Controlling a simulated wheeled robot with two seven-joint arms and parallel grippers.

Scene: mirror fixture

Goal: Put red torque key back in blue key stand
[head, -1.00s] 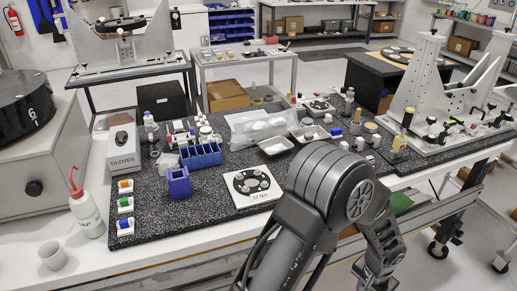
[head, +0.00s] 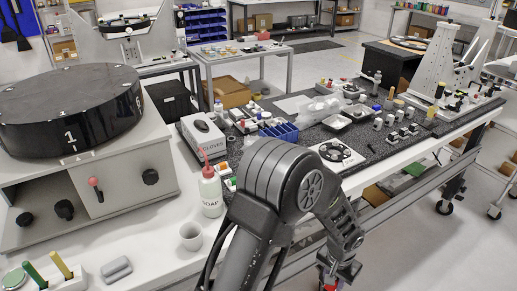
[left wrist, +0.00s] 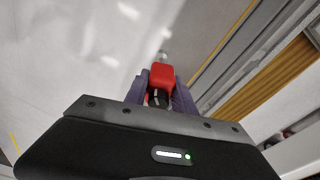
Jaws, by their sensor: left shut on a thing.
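My left gripper (left wrist: 160,90) is shut on the red torque key (left wrist: 161,76) in the left wrist view. The key's red handle sits between the purple fingers, and a small metal tip shows beyond it. In the head view a bit of red (head: 329,287) shows at the bottom edge, below my left wrist. The gripper is in front of the bench, over its front edge or the floor. A blue divided rack (head: 280,132) stands on the dark bench plate. The small blue block-shaped stand seen earlier is hidden behind my arm. My right gripper is out of view.
A soap bottle (head: 210,192), a white cup (head: 191,236) and a grey case (head: 116,269) stand on the white table at left. Green (head: 34,275) and yellow (head: 61,265) handles stand upright at the lower left. A black drum (head: 70,110) tops a cabinet.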

